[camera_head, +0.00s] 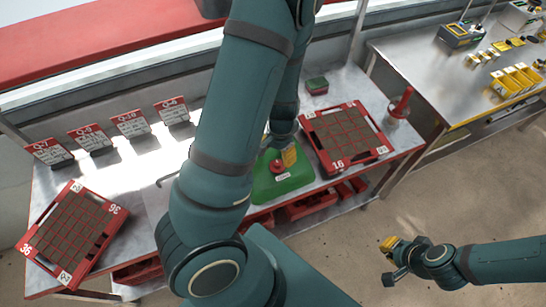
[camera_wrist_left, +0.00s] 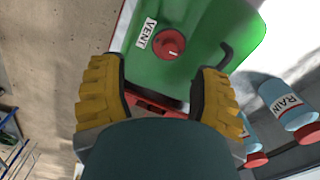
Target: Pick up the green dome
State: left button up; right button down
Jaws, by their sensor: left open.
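The green dome (camera_head: 270,187) sits on the metal table, partly hidden by my left arm in the head view. In the left wrist view the dome (camera_wrist_left: 205,35) has a red knob (camera_wrist_left: 169,44), a white VENT label and a dark handle. My left gripper (camera_head: 289,157) is over the dome near the knob in the head view. In the left wrist view its yellow fingers (camera_wrist_left: 160,92) are spread and empty, with the knob beyond the gap between them. My right gripper (camera_head: 388,246) is away from the table at the lower right, too small to read.
Red seed trays numbered 16 (camera_head: 307,128) and 36 (camera_head: 38,262) lie either side of the dome. Red sign cards (camera_head: 131,123) stand at the back left. RAIN bottles (camera_wrist_left: 276,96) are close beside the dome. A second metal table (camera_head: 415,59) holds yellow items.

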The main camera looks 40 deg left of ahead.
pick_arm(q)
notch_tip(320, 180, up, 3)
jog(key=w+a, duration=0.1)
jog(key=b, duration=0.3)
send_over(277, 163)
jog(key=shift+m, duration=0.3)
jog(key=f, duration=0.7)
jog(key=shift+d+f, duration=0.2)
jog(key=shift+d, duration=0.05)
jog(key=shift+w+a+f+b, duration=0.15)
jog(key=shift+f+b, duration=0.25)
jog(key=shift+f, duration=1.15)
jog(key=shift+s+a+f+b, duration=0.1)
jog(key=shift+f+b, duration=0.25)
jog(key=shift+f, duration=1.2)
grip_shut()
